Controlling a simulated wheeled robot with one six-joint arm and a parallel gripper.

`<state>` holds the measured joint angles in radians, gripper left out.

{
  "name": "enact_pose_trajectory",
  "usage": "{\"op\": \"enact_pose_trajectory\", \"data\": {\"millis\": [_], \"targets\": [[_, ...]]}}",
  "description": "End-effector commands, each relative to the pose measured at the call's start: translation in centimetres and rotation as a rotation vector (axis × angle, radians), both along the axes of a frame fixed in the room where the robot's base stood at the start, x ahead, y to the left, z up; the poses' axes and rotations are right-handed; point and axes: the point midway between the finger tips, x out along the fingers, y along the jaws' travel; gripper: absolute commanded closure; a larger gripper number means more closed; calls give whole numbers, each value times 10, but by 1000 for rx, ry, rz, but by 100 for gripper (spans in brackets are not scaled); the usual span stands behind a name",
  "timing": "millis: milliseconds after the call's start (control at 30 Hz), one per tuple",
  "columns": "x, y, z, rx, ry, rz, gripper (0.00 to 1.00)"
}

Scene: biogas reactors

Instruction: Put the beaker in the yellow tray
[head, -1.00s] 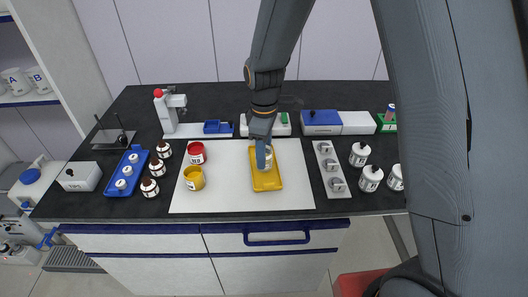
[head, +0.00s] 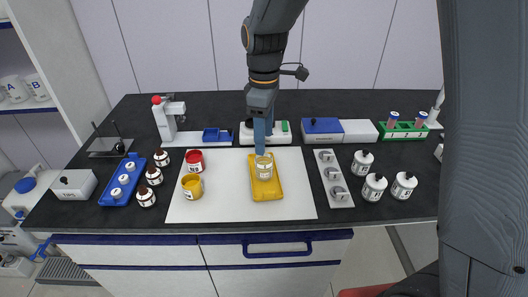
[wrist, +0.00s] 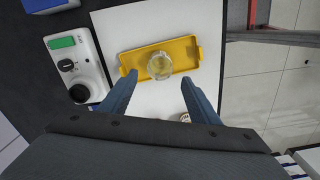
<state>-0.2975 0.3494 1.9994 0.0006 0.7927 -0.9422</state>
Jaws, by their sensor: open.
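The beaker (head: 263,168) is clear with pale contents and a white label. It stands upright inside the yellow tray (head: 266,194), toward its far end in the head view. In the wrist view the beaker (wrist: 160,66) is seen from above, near the middle of the yellow tray (wrist: 185,54). My gripper (head: 262,150) is just behind and above the beaker in the head view. In the wrist view its two fingers (wrist: 157,84) are spread wide with nothing between them, and the beaker lies beyond their tips, apart from them.
The tray rests on a white mat (head: 220,205). Red (head: 195,161) and yellow (head: 192,186) cups stand to its left. A grey rack (head: 333,177) and white jars (head: 374,187) are to the right. A white device (head: 282,136) stands behind. The mat's front is clear.

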Motion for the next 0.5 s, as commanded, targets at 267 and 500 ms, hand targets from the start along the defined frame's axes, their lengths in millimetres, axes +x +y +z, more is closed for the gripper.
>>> {"op": "enact_pose_trajectory", "data": {"millis": [267, 500], "targets": [[0, 0, 28, 1, -1, 0, 44], [-11, -19, 24, 2, -7, -114, 44]]}}
